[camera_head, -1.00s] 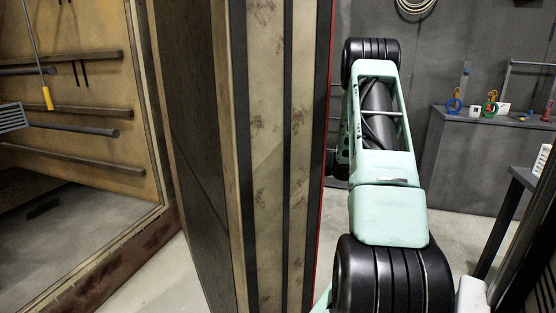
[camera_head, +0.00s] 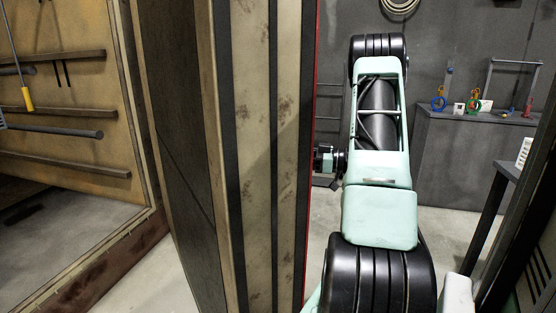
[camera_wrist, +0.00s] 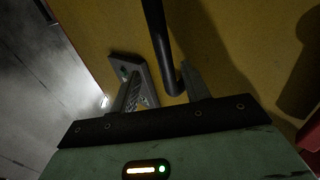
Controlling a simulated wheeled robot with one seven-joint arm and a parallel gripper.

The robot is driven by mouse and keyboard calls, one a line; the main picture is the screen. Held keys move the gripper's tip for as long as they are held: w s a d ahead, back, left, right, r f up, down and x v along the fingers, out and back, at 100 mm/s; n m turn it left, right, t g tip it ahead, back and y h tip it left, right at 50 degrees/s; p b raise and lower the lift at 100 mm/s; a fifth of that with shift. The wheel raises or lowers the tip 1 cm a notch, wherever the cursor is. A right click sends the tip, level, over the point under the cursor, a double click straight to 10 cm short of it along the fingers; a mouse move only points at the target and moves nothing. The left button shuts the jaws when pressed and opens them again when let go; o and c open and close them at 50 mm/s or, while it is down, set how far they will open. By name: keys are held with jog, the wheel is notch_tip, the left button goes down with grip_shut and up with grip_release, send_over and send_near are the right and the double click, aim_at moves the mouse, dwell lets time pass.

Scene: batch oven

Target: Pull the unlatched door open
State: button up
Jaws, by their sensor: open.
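The oven door (camera_head: 255,150) stands wide open, seen nearly edge-on in the head view, with its dark inner face toward the oven opening on the left. In the wrist view a yellow-brown panel (camera_wrist: 215,40), which looks like the door's outer face, fills the middle. A dark bar handle (camera_wrist: 158,35) comes down from the top and ends in a bend between the fingers. My gripper (camera_wrist: 157,75) is open, one finger on each side of the bar's lower end. I cannot tell whether either finger touches it. In the head view my fingers are hidden.
The oven chamber (camera_head: 70,95) with wall rails is on the left. A grey cabinet (camera_head: 465,160) with small coloured items stands at the back right, and a dark table (camera_head: 490,220) is nearer. Some bare floor shows between the door and the cabinet.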

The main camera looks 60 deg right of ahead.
jog(key=v, duration=0.6)
jog(key=shift+s+d+b, duration=0.2)
jog(key=shift+s+b, duration=0.15)
jog(key=shift+b, duration=0.05)
jog(key=shift+c, duration=0.4)
